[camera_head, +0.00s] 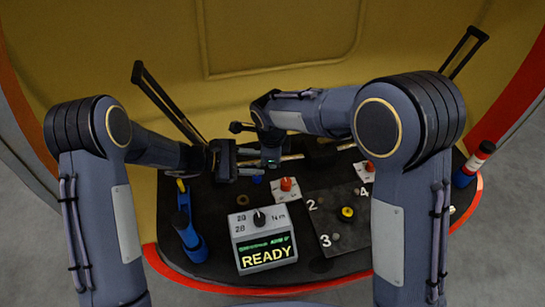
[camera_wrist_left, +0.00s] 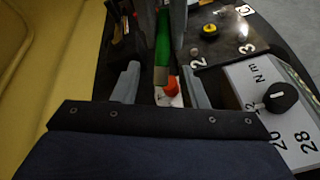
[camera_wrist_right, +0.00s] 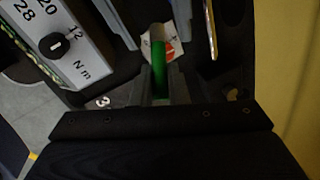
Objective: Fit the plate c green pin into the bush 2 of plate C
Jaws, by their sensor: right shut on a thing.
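The green pin shows upright in the right wrist view (camera_wrist_right: 158,65), between the fingers of my right gripper (camera_wrist_right: 159,88), which is shut on it. It also shows in the left wrist view (camera_wrist_left: 162,42), with a duller lower part. In the head view the right gripper (camera_head: 270,158) is left of and behind plate C (camera_head: 335,235), and the pin is hard to make out. Plate C is dark with white numbers and a yellow knob; it also shows in the left wrist view (camera_wrist_left: 232,48). Bush 2 (camera_head: 321,201) is small beside the number 2. My left gripper (camera_wrist_left: 158,88) is open and empty.
A grey torque box (camera_head: 262,240) reading READY stands left of plate C. Red-knobbed white pieces (camera_head: 287,190) and (camera_head: 366,170) stand near the plate. A blue tool (camera_head: 190,225) is at the left, a red-and-blue cylinder (camera_head: 476,163) at the right.

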